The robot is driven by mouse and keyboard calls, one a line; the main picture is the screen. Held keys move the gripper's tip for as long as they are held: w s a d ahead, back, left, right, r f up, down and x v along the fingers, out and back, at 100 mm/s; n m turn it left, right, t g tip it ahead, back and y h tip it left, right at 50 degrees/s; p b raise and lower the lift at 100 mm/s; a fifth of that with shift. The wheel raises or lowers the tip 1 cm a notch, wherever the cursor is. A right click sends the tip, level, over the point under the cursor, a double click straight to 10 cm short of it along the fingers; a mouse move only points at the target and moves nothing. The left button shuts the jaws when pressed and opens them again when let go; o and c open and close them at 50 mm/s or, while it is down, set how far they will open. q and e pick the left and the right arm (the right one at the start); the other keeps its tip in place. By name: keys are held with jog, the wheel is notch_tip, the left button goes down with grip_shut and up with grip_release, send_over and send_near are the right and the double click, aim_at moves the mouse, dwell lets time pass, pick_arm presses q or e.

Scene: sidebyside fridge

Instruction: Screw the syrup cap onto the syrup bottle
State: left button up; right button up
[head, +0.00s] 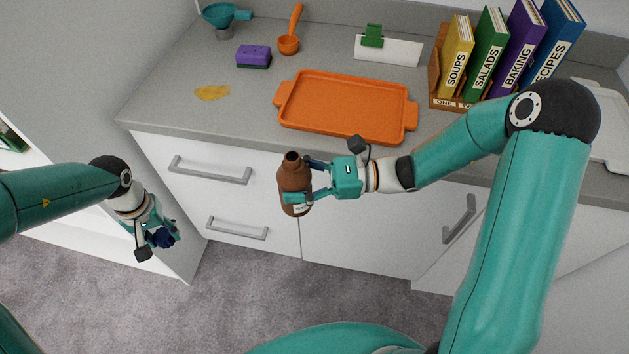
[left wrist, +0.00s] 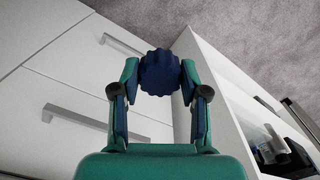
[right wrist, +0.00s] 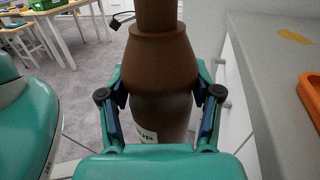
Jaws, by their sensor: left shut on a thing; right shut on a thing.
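The brown syrup bottle (head: 293,181) is upright and uncapped in the head view, in front of the drawers. My right gripper (head: 306,181) is shut on its body from the right; the right wrist view shows the fingers on both sides of the bottle (right wrist: 165,75), with a partly hidden white label. The dark blue syrup cap (left wrist: 160,73) is round with a scalloped edge. My left gripper (left wrist: 160,80) is shut on it. In the head view the cap (head: 163,238) is lower and well to the left of the bottle, apart from it.
The grey counter (head: 180,95) holds an orange tray (head: 345,105), a purple sponge (head: 254,55), a yellow spill (head: 212,92), an orange scoop (head: 289,43) and a row of books (head: 490,50). Drawer handles (head: 210,170) stick out below. The space between my grippers is clear.

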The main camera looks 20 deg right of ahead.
jog(key=shift+s+a+r+n+g, duration=0.1)
jog(key=shift+a+r+n+g, duration=0.2)
jog(key=shift+a+r+g, duration=0.35)
jog(key=shift+a+r, duration=0.1)
jog(key=shift+r, duration=0.1)
jog(key=w+d+f+m+t+h, duration=0.2)
jog(key=d+f+m+t, duration=0.2)
jog(key=d+f+t, duration=0.3)
jog(key=d+f, duration=0.4)
jog(key=shift+f+m+h, duration=0.3)
jog(key=shift+f+h, duration=0.05)
jog(key=shift+h, duration=0.05)
